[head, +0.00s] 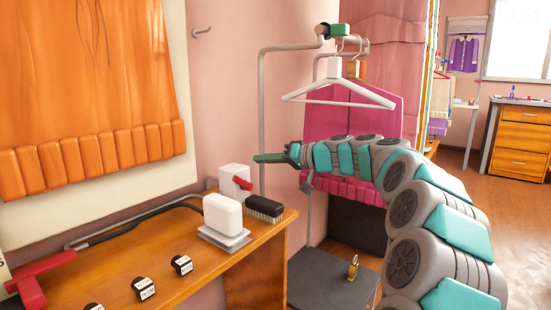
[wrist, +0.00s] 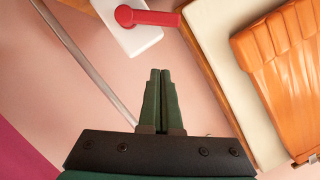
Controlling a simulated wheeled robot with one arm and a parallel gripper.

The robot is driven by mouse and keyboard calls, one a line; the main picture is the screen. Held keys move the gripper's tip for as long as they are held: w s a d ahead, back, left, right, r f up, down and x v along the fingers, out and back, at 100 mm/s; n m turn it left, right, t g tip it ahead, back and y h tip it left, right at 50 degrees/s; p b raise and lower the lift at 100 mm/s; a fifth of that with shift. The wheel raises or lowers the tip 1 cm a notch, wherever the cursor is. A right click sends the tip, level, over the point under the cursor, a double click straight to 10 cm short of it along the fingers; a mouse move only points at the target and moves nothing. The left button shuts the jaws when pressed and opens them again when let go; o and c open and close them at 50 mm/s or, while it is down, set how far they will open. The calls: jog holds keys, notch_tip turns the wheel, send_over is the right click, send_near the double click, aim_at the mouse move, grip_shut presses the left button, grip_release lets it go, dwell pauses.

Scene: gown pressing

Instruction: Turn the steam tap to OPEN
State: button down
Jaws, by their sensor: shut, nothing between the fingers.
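The steam tap is a red lever (head: 240,183) on a white box (head: 232,174) at the far end of the wooden bench, by the wall. In the wrist view the red lever (wrist: 152,18) runs from a round hub at its left end to the right across the white box (wrist: 128,36). No OPEN marking can be read.
A white block (head: 222,213) on a grey plate and a black brush (head: 265,208) stand close to the tap. Black labelled pieces (head: 182,265) and a red-handled tool (head: 40,272) lie on the bench (head: 240,270). A grey pipe frame (head: 262,110) and white hanger (head: 338,92) rise behind.

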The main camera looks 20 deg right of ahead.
aim_at(242, 183)
jog(key=a+f, duration=0.1)
jog(key=w+a+f, duration=0.1)
jog(key=a, duration=0.1)
jog(key=shift+w+a+f, duration=0.15)
jog(key=shift+f, duration=0.05)
jog(key=shift+s+a+f, duration=0.3)
jog(key=shift+a+f, duration=0.1)
jog(key=shift+f, duration=0.3)
jog(key=shift+f, duration=0.15)
jog(key=shift+s+a+b, duration=0.1)
jog(key=shift+a+b, duration=0.05)
jog(key=shift+b, duration=0.75)
